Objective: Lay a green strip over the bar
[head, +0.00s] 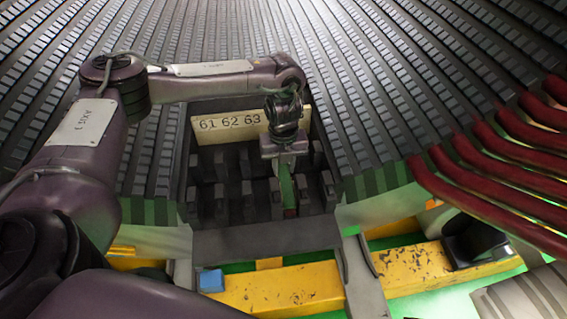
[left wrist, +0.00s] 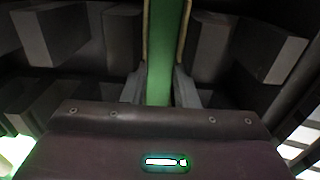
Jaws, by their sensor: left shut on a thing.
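My left gripper (head: 287,172) comes in from the left in the head view and points down over the dark slotted recess under the number plate. It is shut on a green strip (head: 286,190), which hangs down from the jaws. In the left wrist view the green strip (left wrist: 160,55) runs upright between the two fingers of the left gripper (left wrist: 160,92). Dark blocks (left wrist: 218,45) stand on both sides of it. The strip's lower end lies among the dark blocks, and I cannot tell whether it touches a bar. My right gripper is not in view.
A plate (head: 228,124) with numbers 61, 62 and 63 stands behind the recess. Ridged grey stator walls (head: 420,90) surround it. Red bars (head: 500,170) fan out at the right. A yellow beam (head: 280,288) with a blue block (head: 211,280) lies in front.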

